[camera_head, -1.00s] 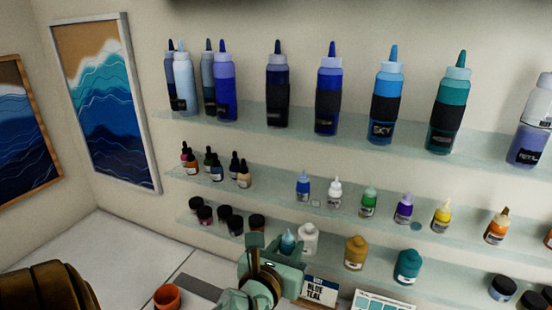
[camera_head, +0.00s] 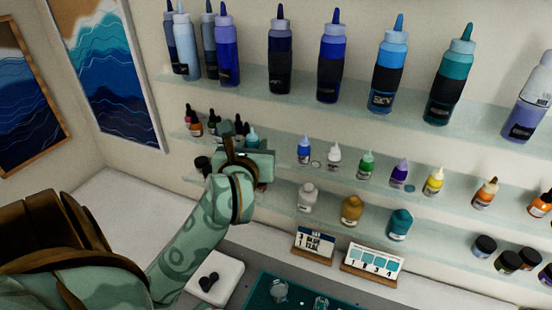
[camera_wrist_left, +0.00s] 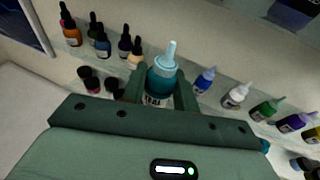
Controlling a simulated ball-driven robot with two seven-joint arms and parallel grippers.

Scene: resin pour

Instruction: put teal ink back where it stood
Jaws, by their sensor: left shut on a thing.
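The teal ink (camera_head: 252,141) is a small teal bottle with a pale blue nozzle cap. My left gripper (camera_head: 250,153) is shut on it. In the left wrist view the teal ink (camera_wrist_left: 163,78) stands nearly upright between the fingers of the left gripper (camera_wrist_left: 160,92), its lower part hidden by the gripper. It is at the height of the middle glass shelf (camera_head: 286,150), in the gap between the dark dropper bottles (camera_head: 214,124) and the blue bottle (camera_head: 304,149). I cannot tell whether it touches the shelf. My right gripper is not in view.
A white bottle (camera_head: 334,156) and green bottle (camera_head: 366,164) stand right of the blue one. Small discs lie on the middle shelf (camera_head: 316,164). Dark jars (camera_wrist_left: 91,80) are on the shelf below. Tall squeeze bottles (camera_head: 329,68) line the top shelf. Cards (camera_head: 372,262) stand below.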

